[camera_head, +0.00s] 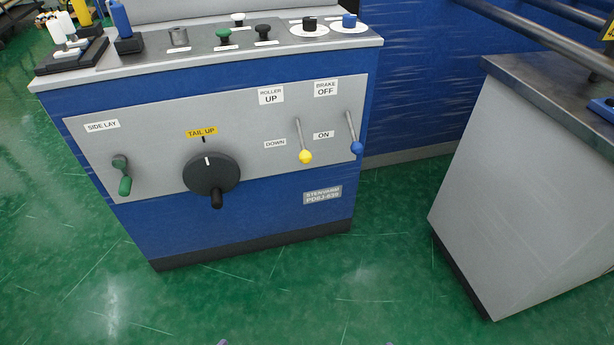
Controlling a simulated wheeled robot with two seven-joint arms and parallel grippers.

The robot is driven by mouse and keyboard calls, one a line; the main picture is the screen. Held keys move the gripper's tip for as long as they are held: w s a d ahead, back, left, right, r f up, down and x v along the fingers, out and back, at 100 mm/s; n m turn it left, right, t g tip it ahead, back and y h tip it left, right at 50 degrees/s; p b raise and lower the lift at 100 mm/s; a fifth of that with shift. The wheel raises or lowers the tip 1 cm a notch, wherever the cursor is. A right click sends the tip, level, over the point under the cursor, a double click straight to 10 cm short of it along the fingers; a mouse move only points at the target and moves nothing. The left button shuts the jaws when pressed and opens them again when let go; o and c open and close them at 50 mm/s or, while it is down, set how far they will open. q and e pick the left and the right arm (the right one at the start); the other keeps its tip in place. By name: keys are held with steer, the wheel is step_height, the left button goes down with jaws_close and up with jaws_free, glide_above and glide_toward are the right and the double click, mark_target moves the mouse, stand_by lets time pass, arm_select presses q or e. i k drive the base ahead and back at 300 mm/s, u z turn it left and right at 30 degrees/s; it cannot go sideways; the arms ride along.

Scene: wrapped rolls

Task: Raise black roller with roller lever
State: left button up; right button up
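The roller lever (305,154) is a thin metal rod with a yellow ball knob on the grey front panel (255,170) of a blue machine. Its knob hangs low, beside the "DOWN" label (275,143) and below the "ROLLER UP" label (271,95). I cannot make out the black roller for certain. Two tiny grey tips, one left (222,342) and one right (390,343), show at the bottom edge and seem to be my left and right grippers. They are far from the lever, and their fingers are hidden.
The brake lever (354,138) with a blue knob hangs close right of the roller lever. A black dial (211,174) and green-handled crank (122,175) are to the left. A grey cabinet (510,190) stands at right, with dark bars (530,35) above. Green floor in front is clear.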

mark_target(305, 156)
steer(key=u, duration=0.35)
steer(key=i, duration=0.85)
steer(key=z, duration=0.45)
